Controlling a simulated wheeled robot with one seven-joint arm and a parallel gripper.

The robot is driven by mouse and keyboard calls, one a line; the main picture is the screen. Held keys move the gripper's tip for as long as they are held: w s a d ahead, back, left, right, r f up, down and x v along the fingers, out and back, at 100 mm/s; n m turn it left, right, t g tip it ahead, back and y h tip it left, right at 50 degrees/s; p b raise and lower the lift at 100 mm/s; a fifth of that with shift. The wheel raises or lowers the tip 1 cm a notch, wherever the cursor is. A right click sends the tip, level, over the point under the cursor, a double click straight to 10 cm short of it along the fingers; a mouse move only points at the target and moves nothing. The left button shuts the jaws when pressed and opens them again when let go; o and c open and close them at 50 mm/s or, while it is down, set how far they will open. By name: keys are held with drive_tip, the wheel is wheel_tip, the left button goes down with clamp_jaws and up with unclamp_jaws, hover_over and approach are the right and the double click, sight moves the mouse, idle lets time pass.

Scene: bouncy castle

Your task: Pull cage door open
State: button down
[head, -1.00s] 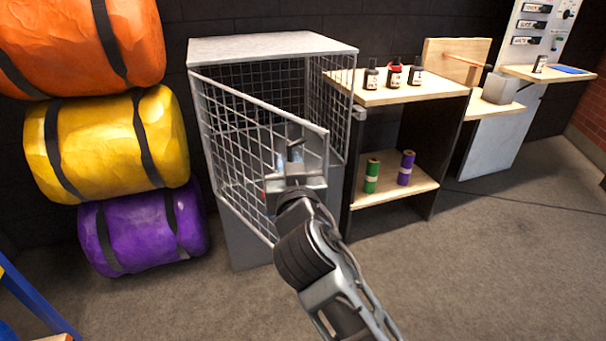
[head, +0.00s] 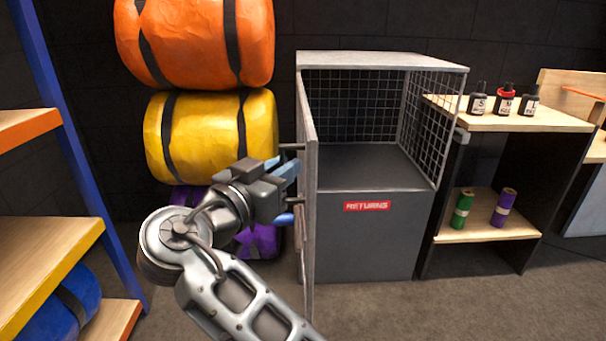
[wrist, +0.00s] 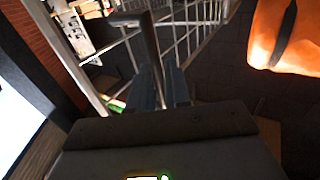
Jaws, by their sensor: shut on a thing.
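The cage (head: 365,235) is a grey cabinet with wire mesh sides and a red RETURNS label. Its front is uncovered and its interior looks empty. The cage door (head: 309,200) is swung wide and seen nearly edge-on at the cage's left side. My gripper (head: 290,172) is at the door's left face, shut on the door handle (head: 289,147). In the wrist view the dark handle bar (wrist: 150,45) runs between the fingers (wrist: 160,88), with the white door mesh (wrist: 185,30) behind it.
Orange, yellow and purple rolls (head: 205,135) are stacked behind my gripper. A blue-framed shelf (head: 50,235) stands close on the left. A wooden shelf unit (head: 500,115) with bottles and spools stands right of the cage. The floor in front of the cage is clear.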

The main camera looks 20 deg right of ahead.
drive_tip(key=shift+w+a, duration=0.15)
drive_tip(key=shift+a, duration=0.1)
drive_tip(key=c, duration=1.3)
unclamp_jaws()
drive_tip(key=v, duration=0.7)
drive_tip(key=shift+s+a, duration=0.2)
drive_tip(key=shift+a, duration=0.1)
drive_tip(key=shift+f, duration=0.15)
